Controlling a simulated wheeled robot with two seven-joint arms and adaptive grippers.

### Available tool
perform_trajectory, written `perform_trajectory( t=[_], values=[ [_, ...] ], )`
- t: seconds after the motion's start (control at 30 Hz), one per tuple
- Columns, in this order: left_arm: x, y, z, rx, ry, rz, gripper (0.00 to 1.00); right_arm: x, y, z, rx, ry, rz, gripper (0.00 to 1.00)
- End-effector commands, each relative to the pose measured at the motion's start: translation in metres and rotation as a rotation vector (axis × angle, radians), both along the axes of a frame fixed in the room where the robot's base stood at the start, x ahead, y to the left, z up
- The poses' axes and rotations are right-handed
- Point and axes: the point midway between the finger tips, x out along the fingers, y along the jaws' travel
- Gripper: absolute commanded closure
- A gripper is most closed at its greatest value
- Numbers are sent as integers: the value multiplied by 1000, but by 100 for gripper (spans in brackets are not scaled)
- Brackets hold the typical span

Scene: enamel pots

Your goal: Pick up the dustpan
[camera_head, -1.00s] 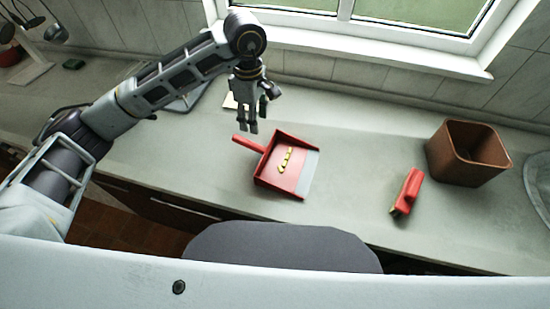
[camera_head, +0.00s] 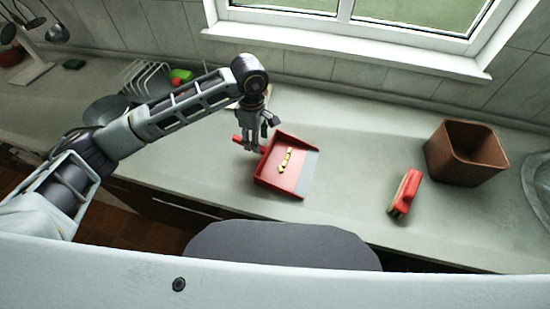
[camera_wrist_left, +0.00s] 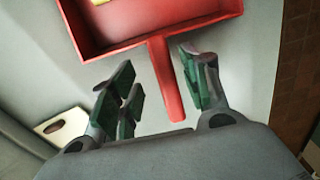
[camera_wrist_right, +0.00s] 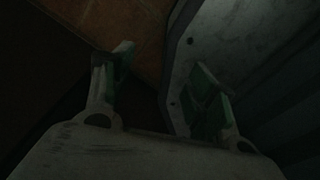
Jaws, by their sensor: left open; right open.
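The red dustpan (camera_head: 296,178) lies on the grey counter with several yellow pieces in its pan. Its handle (camera_head: 238,140) points to the left, toward my left gripper (camera_head: 253,144). In the left wrist view the handle (camera_wrist_left: 166,80) runs between the open fingers of my left gripper (camera_wrist_left: 160,90), with no visible grip on it. The pan (camera_wrist_left: 150,22) is beyond the fingertips. My right gripper (camera_wrist_right: 160,75) is open and empty in its dark wrist view; it does not show in the head view.
A red brush (camera_head: 406,192) lies to the right of the dustpan. A brown square bin (camera_head: 467,153) stands at the right. A dish rack (camera_head: 150,80) and a dark pan (camera_head: 106,109) are at the left. The counter between dustpan and brush is clear.

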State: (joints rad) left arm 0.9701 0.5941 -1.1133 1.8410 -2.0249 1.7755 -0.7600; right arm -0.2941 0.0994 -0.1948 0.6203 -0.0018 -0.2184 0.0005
Motion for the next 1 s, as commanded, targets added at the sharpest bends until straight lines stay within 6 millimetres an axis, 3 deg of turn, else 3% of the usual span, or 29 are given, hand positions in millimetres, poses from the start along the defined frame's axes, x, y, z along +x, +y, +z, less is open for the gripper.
perform_trajectory(
  t=[0.37, 1.0],
  values=[
    [-1, 0, -3, 0, 1, 0, 54, 0, 1, 1, 1, 0, 1, 42],
    [-4, -2, -51, 0, -1, 1, 54, -5, 21, 13, 23, 6, -2, 42]
  ],
)
